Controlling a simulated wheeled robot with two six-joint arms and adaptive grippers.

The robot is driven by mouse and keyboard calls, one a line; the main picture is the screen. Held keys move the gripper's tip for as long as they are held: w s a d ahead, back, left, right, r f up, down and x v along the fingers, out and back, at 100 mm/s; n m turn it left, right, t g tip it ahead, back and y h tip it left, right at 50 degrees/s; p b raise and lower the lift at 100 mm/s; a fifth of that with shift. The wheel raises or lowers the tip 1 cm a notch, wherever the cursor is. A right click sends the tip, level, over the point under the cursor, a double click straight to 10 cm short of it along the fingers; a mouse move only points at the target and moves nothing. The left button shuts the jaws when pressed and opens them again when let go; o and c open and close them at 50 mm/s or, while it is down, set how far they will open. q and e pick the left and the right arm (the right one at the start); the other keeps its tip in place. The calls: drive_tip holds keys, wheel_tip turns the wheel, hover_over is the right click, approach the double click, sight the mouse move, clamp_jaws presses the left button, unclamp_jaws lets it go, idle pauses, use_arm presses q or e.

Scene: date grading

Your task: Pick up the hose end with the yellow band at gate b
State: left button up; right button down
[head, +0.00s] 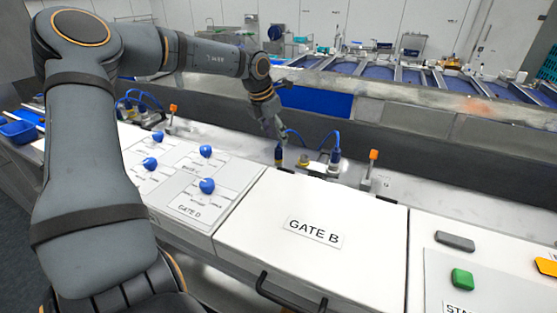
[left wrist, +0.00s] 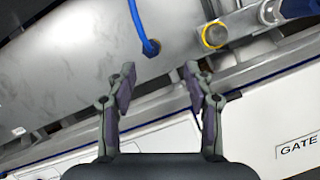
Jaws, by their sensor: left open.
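Behind the GATE B panel (head: 315,225) a blue hose (head: 318,137) arches between two dark blue upright ends. The left hose end (head: 278,155) has a small yellowish patch low on it; the right hose end (head: 335,155) also shows yellow near its base. My left gripper (head: 276,132) is just above the left end, in front of part of the hose. In the left wrist view the open, empty fingers (left wrist: 160,76) point towards a blue hose (left wrist: 141,25), whose visible lower tip lies beyond the gap. A yellow ring (left wrist: 214,35) is to its right. My right gripper is not in view.
An orange-topped lever (head: 373,156) stands right of the hose. Blue knobs (head: 207,186) sit on the GATE D panel to the left. A green button (head: 462,279) is at the lower right. A long metal wall (head: 430,150) runs behind the ledge.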

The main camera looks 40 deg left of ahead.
sight(277, 149)
use_arm(q)
drive_tip(key=b+x, duration=0.1)
drive_tip(key=x, duration=0.1)
drive_tip(key=a+b+x, duration=0.1)
drive_tip(key=x, duration=0.1)
drive_tip(key=shift+w, duration=0.2)
drive_tip(key=shift+w+a+f, duration=0.3)
drive_tip(key=shift+w+f, duration=0.05)
drive_tip(key=shift+w, duration=0.2)
drive_tip(key=shift+s+d+f+p, duration=0.35)
drive_tip(key=shift+s+f+p, duration=0.15)
drive_tip(key=shift+p, duration=0.45)
drive_tip(key=x, duration=0.3)
drive_tip(key=shift+w+a+f+p, duration=0.2)
drive_tip(key=shift+f+p, duration=0.15)
drive_tip(key=shift+w+a+f, duration=0.1)
drive_tip(key=shift+c, duration=2.1)
drive_tip(key=c, duration=0.5)
clamp_jaws()
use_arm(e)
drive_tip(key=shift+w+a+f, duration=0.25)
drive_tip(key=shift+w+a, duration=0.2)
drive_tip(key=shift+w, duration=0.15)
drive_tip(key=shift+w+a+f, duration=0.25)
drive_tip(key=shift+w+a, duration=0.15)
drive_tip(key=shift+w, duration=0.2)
